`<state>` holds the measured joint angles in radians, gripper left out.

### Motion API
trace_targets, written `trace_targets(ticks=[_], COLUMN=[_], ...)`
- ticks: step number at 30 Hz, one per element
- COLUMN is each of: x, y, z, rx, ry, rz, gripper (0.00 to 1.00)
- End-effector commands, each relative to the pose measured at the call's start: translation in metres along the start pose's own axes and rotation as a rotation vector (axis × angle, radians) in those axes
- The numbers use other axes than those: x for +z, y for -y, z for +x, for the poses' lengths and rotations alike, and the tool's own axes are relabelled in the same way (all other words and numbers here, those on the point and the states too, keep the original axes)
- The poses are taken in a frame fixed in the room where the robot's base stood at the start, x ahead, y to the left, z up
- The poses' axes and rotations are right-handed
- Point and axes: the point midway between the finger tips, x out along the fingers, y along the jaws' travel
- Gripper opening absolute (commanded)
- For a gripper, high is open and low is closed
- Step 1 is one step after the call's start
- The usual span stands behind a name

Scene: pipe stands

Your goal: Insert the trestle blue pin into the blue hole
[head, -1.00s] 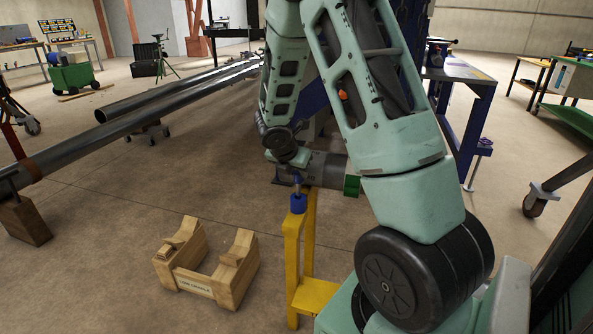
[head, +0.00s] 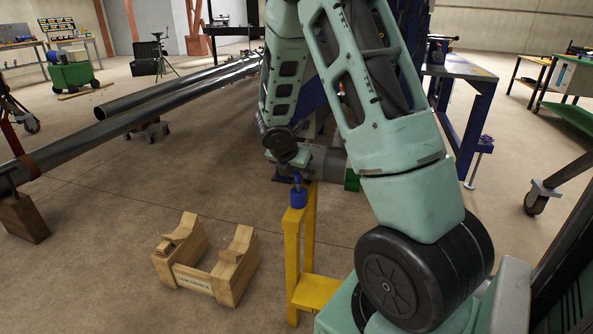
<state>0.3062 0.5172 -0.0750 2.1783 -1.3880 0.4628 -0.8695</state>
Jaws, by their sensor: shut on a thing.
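The yellow stand (head: 293,255) stands upright on the floor just right of centre, with a blue block (head: 299,201) on top of its post. A small blue pin (head: 297,181) shows upright directly above the block. I cannot tell how deep it sits, and the hole itself cannot be seen. My gripper (head: 296,174) is at the top of the pin, small and partly hidden by my wrist, and is shut on the pin. The wooden cradle (head: 232,278), with a label on its front, sits on the floor left of the stand.
Long steel pipes (head: 150,119) run across the left side, with a wooden block (head: 25,220) under the near end. A blue workbench (head: 478,110) stands at right. Floor around the cradle is clear.

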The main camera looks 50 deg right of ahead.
Motion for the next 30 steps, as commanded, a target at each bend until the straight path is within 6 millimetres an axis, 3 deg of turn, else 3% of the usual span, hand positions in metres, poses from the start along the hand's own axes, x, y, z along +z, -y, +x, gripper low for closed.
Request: trace_targets(ticks=[30], x=[-0.013], y=[0.000], z=[0.019], rx=[0.000], ry=[0.000], rz=[0.000], gripper=[0.01])
